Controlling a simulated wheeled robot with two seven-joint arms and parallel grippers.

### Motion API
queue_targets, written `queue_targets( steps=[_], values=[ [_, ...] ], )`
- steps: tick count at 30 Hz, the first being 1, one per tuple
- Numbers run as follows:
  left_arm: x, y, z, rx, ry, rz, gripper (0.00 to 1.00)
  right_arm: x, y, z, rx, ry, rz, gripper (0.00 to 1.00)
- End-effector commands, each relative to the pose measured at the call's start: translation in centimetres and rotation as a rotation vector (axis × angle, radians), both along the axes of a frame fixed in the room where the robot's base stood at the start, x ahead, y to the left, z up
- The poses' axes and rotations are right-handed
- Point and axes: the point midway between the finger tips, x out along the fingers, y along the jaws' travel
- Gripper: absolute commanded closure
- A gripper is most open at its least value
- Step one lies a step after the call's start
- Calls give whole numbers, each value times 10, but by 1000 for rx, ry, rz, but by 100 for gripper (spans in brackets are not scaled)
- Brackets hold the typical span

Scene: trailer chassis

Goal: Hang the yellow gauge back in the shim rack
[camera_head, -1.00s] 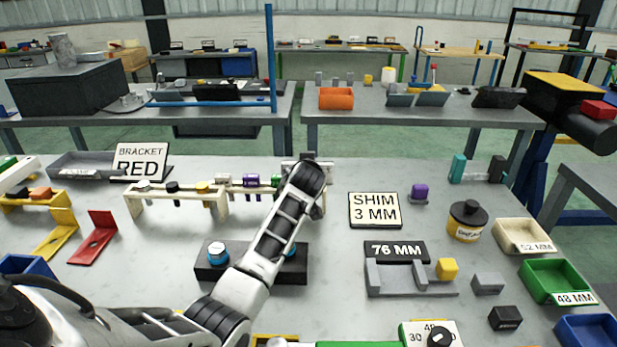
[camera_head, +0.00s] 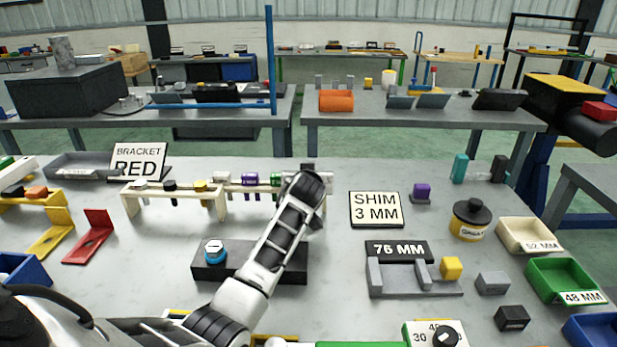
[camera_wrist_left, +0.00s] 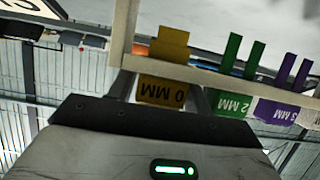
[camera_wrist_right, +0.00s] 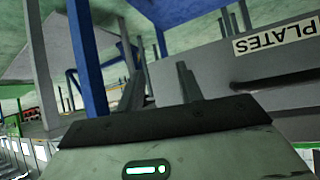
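The shim rack (camera_head: 238,195) is a pale rail at the back middle of the table, with purple and green gauges hanging from it. My left gripper (camera_wrist_left: 163,86) is over the rack's right end. In the left wrist view, its fingers flank the yellow gauge (camera_wrist_left: 161,94) closely and look closed on it. Yellow shows on both sides of the rack rail (camera_wrist_left: 235,82), beside the green gauge (camera_wrist_left: 233,101) and the purple gauge (camera_wrist_left: 277,110). I cannot tell whether it is fully seated. In the head view my left arm hides the gauge. My right gripper (camera_wrist_right: 162,88) is open and empty, away from the rack.
A similar rack with white, black and yellow-topped pieces (camera_head: 200,187) stands directly left. The SHIM 3 MM sign (camera_head: 376,210) is to the right. A dark block with a blue knob (camera_head: 214,252) sits in front, partly behind my arm. A grey panel labelled PLATES (camera_wrist_right: 278,36) is near my right gripper.

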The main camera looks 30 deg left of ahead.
Motion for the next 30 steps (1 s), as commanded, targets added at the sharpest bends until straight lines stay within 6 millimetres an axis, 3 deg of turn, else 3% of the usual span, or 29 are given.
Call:
queue_targets(
  steps=[6, 8, 21, 30],
  values=[
    [0, 0, 16, 2, -2, -1, 51, 0, -1, 10, -3, -4, -1, 64],
    [-8, -6, 13, 0, -1, -2, 51, 0, -2, 6, -3, -7, -3, 64],
    [-76, -46, 47, -1, -3, 0, 51, -3, -3, -2, -8, 8, -4, 64],
    [-95, -57, 56, -1, 0, 0, 51, -1, -3, 1, -5, 3, -3, 64]
  ],
)
